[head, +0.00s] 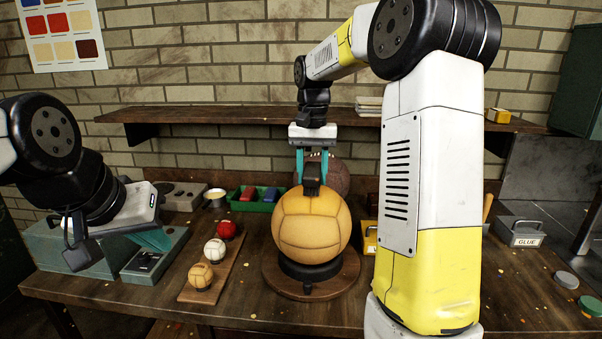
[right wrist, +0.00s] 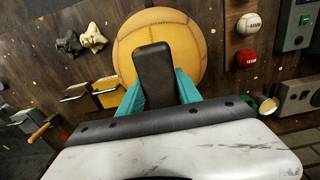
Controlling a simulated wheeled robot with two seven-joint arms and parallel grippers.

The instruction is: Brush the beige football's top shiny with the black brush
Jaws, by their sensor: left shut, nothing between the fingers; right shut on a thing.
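The beige football (head: 311,228) sits on a black ring stand on a round wooden board (head: 347,288) at the middle of the bench. My right gripper (head: 311,168) is above the ball with its teal fingers shut on the black brush (head: 312,180). The brush is at the ball's top; I cannot tell whether it touches. In the right wrist view the brush (right wrist: 155,72) stands between the teal fingers with the football (right wrist: 190,35) behind it. My left gripper (head: 155,240) is shut and empty, over the grey box at the bench's left.
A wooden strip with three small balls (head: 215,250) lies left of the football. A dark brown ball (head: 337,178) is behind it. A green tray (head: 256,198), a pot (head: 216,197) and a glue box (head: 520,232) stand on the bench. A shelf (head: 230,114) runs along the brick wall.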

